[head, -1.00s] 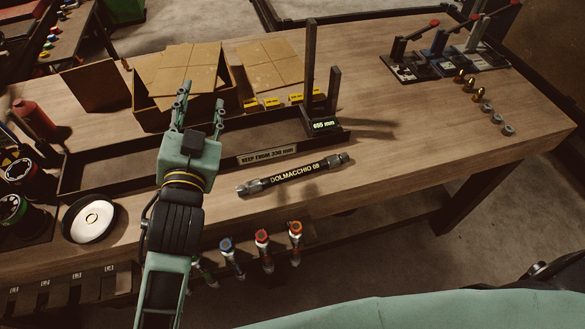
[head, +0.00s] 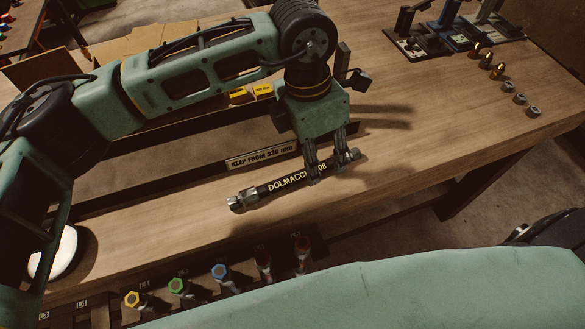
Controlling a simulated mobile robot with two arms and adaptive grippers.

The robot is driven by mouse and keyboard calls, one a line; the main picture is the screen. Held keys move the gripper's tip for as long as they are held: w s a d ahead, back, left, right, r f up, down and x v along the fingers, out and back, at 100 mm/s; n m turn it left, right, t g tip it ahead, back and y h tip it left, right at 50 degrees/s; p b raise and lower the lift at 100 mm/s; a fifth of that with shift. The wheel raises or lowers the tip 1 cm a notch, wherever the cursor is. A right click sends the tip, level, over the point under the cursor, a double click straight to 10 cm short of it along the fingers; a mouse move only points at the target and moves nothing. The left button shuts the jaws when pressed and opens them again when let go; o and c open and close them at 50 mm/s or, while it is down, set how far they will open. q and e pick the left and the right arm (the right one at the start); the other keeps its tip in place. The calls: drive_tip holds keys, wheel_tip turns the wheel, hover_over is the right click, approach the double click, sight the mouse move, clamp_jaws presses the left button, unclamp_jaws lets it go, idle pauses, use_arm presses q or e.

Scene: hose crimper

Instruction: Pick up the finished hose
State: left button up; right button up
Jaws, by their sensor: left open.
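The finished hose (head: 285,182) is short and black with "DOLMACCHIO 08" lettering and a metal fitting at each end. It lies on the wooden bench (head: 420,170) in front of the tray labelled "KEEP FROM 330 mm". My left gripper (head: 327,176) points down over the right part of the hose, its fingers hiding some of the lettering. The fingers look spread at the hose; I cannot tell whether they touch it. My right gripper is not in view.
The black tray (head: 258,157) lies just behind the hose. Crimping tools (head: 445,35), brass fittings (head: 485,60) and nuts (head: 520,99) stand at the back right. Coloured markers (head: 220,272) hang along the front edge. The bench right of the hose is clear.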

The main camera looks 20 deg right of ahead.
sight(297, 175)
use_arm(q)
drive_tip(key=shift+t+y, duration=0.6)
drive_tip(key=shift+y, duration=0.1)
drive_tip(key=w+a, duration=0.2)
drive_tip(key=w, duration=0.1)
drive_tip(key=shift+a+f, duration=0.1)
drive_tip(key=shift+a, duration=0.25)
drive_tip(key=shift+s+f+p, duration=0.15)
drive_tip(key=shift+f+p, duration=0.3)
drive_tip(key=shift+f, duration=0.4)
drive_tip(key=f+p, duration=0.2)
drive_tip(key=f, duration=0.1)
drive_tip(key=f+p, duration=0.1)
drive_tip(key=f, duration=0.1)
drive_tip(key=shift+s+a+f, duration=0.1)
drive_tip(key=shift+s+a, duration=0.25)
drive_tip(key=shift+s, duration=0.05)
drive_tip(key=shift+f, duration=0.25)
clamp_jaws()
drive_tip(key=shift+r, duration=0.1)
